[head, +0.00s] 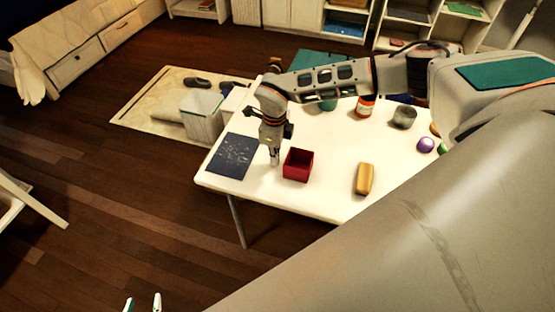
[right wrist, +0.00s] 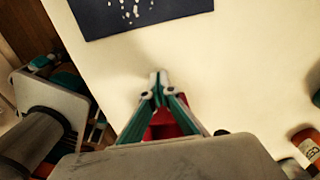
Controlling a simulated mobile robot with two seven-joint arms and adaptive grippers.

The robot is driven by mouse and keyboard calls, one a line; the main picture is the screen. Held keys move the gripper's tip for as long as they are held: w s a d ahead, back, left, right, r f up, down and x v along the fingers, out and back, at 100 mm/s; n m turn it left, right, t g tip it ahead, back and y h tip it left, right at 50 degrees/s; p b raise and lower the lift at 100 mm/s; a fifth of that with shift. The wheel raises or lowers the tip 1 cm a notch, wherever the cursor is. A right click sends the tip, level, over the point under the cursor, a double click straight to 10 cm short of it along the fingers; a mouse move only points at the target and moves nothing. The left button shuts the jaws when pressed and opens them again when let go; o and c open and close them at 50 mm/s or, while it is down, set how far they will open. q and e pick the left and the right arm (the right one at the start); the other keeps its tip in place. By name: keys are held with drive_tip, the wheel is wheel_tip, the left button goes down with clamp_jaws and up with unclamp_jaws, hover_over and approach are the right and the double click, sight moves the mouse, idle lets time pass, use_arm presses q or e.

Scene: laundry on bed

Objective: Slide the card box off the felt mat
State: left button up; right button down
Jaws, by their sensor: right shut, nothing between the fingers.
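The card box (head: 298,165), a red box with an open top, stands on the white table, to the right of the felt mat and apart from it. The dark blue felt mat (head: 232,156) with white flecks lies at the table's left end with nothing on it. My right gripper (head: 275,158) points down between mat and box, shut and empty, close to the box's left side. In the right wrist view the mat (right wrist: 140,14) is at the top, and part of the red box (right wrist: 167,122) shows between the finger links. My left gripper (head: 142,304) is open at the bottom edge, away from the table.
On the white table (head: 325,200), a yellow block (head: 364,179) lies right of the box. An orange jar (head: 365,106), a grey roll (head: 404,117) and a purple ball (head: 426,145) stand further back. The table's left edge is close to the mat.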

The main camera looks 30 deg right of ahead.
drive_tip(key=shift+w+a+r, duration=0.1)
drive_tip(key=shift+w+a, duration=0.5)
drive_tip(key=shift+w, duration=0.1)
drive_tip(key=shift+w+a+r, duration=0.1)
drive_tip(key=shift+r, duration=0.45)
drive_tip(key=shift+w+a+r, duration=0.1)
drive_tip(key=shift+r, duration=0.45)
wheel_tip(320, 180, up, 8)
drive_tip(key=shift+s+d+f, duration=0.2)
drive_tip(key=shift+s+d, duration=0.05)
drive_tip(key=shift+s, duration=0.05)
